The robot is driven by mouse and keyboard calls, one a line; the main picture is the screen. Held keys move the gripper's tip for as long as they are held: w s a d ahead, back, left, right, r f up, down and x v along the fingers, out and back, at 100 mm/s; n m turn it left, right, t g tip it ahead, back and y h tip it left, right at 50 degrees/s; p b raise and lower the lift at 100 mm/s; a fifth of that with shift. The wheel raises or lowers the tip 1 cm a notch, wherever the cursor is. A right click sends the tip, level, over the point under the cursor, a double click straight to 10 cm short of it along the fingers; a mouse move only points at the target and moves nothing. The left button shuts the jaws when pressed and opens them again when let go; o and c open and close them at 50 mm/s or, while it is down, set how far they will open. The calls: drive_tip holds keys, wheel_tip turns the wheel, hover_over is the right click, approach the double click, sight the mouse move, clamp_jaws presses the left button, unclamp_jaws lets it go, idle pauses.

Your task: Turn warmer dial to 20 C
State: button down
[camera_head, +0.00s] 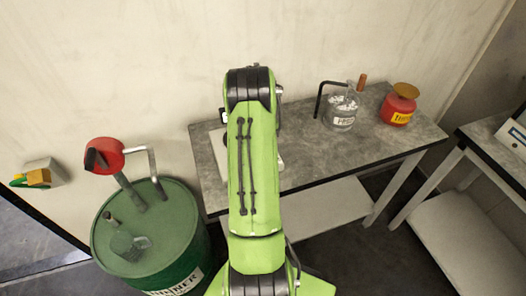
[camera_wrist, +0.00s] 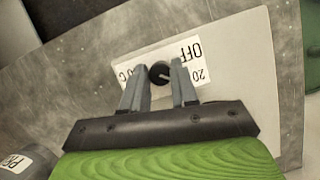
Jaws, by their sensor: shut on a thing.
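The warmer's black dial (camera_wrist: 159,72) is a small round knob on a white label (camera_wrist: 150,58) in the wrist view. The label reads OFF, 20 and a partly covered "0 C", all turned over in this view. A light pointer line shows on the dial, but it is too small to read its setting surely. My gripper (camera_wrist: 161,71) has its two grey fingers on either side of the dial, shut on it. The warmer's pale plate (camera_wrist: 245,75) spreads around the label. In the head view my arm hides the gripper, the dial and most of the warmer.
The grey worktable (camera_head: 315,155) also holds a glass jar (camera_head: 341,112) and a red can (camera_head: 397,108) at the right. A green drum (camera_head: 150,235) with a red-topped pump (camera_head: 108,155) stands at left. A second table (camera_head: 485,140) stands at right.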

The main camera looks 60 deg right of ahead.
drive_tip(key=c, duration=0.9)
unclamp_jaws()
drive_tip(key=shift+r, duration=0.1)
drive_tip(key=p+v, duration=0.4)
drive_tip(key=v, duration=1.1)
drive_tip(key=shift+r+p, duration=0.3)
drive_tip(key=shift+p, duration=0.1)
drive_tip(key=shift+w, duration=0.15)
